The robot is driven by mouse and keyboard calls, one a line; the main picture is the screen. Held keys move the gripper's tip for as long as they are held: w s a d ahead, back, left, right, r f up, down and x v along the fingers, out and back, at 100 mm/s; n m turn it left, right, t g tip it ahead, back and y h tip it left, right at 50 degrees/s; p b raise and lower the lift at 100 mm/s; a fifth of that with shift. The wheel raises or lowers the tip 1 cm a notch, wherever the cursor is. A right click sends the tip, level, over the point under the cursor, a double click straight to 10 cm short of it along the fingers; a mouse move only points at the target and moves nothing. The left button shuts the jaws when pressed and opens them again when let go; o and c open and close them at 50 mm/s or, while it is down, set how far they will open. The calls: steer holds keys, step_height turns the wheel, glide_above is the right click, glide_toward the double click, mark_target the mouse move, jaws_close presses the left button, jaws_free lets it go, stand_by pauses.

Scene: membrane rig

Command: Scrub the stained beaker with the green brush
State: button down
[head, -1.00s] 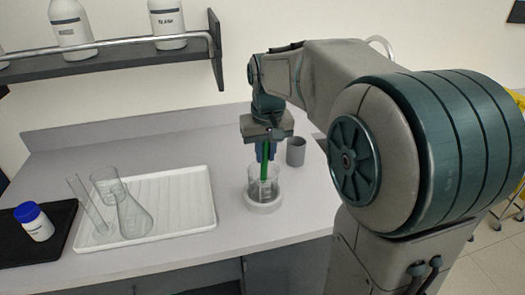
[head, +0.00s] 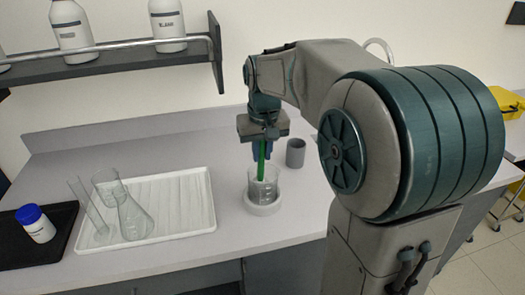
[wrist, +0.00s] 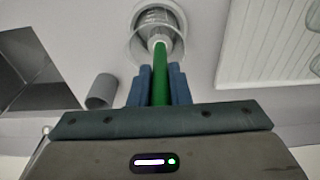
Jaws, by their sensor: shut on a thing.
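My gripper (head: 261,150) is shut on the green brush (head: 261,163), which hangs down with its handle between the blue fingers. The brush also shows in the wrist view (wrist: 160,72), running from the fingers toward the beaker. The clear beaker (head: 264,186) stands in a round white holder (head: 263,208) on the bench, right of the tray. The brush's lower end is inside the beaker in the wrist view (wrist: 156,25). I cannot make out a stain, nor tell whether the bristles touch the wall or bottom.
A grey cup (head: 295,153) stands just right of and behind the beaker. A white drying tray (head: 190,215) holds a flask, a beaker and a tube. A blue-lidded jar (head: 36,223) sits on a black mat (head: 65,215). A shelf (head: 110,62) with bottles is above.

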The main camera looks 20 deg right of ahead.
steer(key=shift+r+p, duration=1.5)
steer(key=shift+r, duration=0.45)
steer(key=shift+f+b, duration=1.55)
steer(key=shift+f, duration=0.6)
steer(key=shift+s+d+r, duration=0.1)
steer(key=shift+s+d, duration=0.2)
steer(key=shift+s, duration=0.3)
steer(key=shift+a, duration=0.15)
